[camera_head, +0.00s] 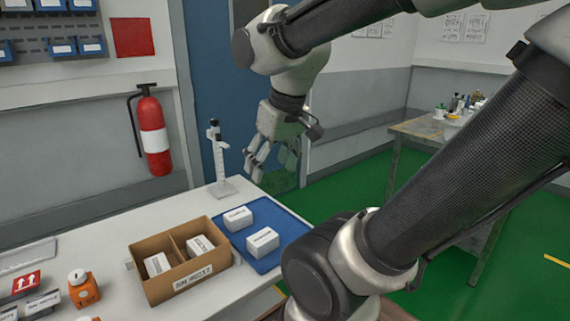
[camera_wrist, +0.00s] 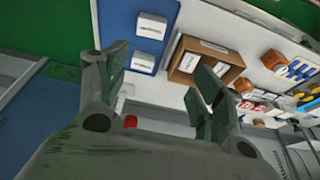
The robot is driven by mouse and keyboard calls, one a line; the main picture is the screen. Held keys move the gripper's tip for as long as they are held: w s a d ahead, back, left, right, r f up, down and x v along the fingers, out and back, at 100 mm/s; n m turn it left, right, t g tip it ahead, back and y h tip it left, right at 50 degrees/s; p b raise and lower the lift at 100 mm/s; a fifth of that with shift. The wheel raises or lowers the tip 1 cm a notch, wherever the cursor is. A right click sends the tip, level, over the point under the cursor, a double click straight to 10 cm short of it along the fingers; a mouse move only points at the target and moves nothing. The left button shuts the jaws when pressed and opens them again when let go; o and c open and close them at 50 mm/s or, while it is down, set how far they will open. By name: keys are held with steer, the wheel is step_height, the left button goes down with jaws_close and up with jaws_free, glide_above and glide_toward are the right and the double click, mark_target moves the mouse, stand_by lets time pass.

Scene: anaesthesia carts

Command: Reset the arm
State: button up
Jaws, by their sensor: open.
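My gripper (camera_head: 272,160) hangs from my bent arm in the head view, above and behind the blue mat (camera_head: 292,233), in front of the blue door. Its fingers point down and touch nothing. In the wrist view my gripper (camera_wrist: 160,85) has its two fingers spread wide apart with nothing between them. Beyond the fingertips the wrist view shows white boxes (camera_wrist: 151,26) on the blue mat and the cardboard box (camera_wrist: 188,58). My upper arm crosses the right side of the head view and hides part of the room.
The cardboard box (camera_head: 188,289) holds white boxes in its two compartments. Two white boxes (camera_head: 263,242) lie on the mat. A white height gauge-like stand (camera_head: 219,165) stands near my gripper. A fire extinguisher (camera_head: 154,138) hangs on the wall. Another table (camera_head: 412,128) stands at right.

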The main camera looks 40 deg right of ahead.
steer(key=shift+s+d+r+t, duration=0.15)
steer(key=shift+s+d, duration=0.15)
steer(key=shift+s, duration=0.55)
steer(key=shift+s+d+r+t, duration=0.15)
steer(key=shift+s+d, duration=0.15)
steer(key=shift+s, duration=0.5)
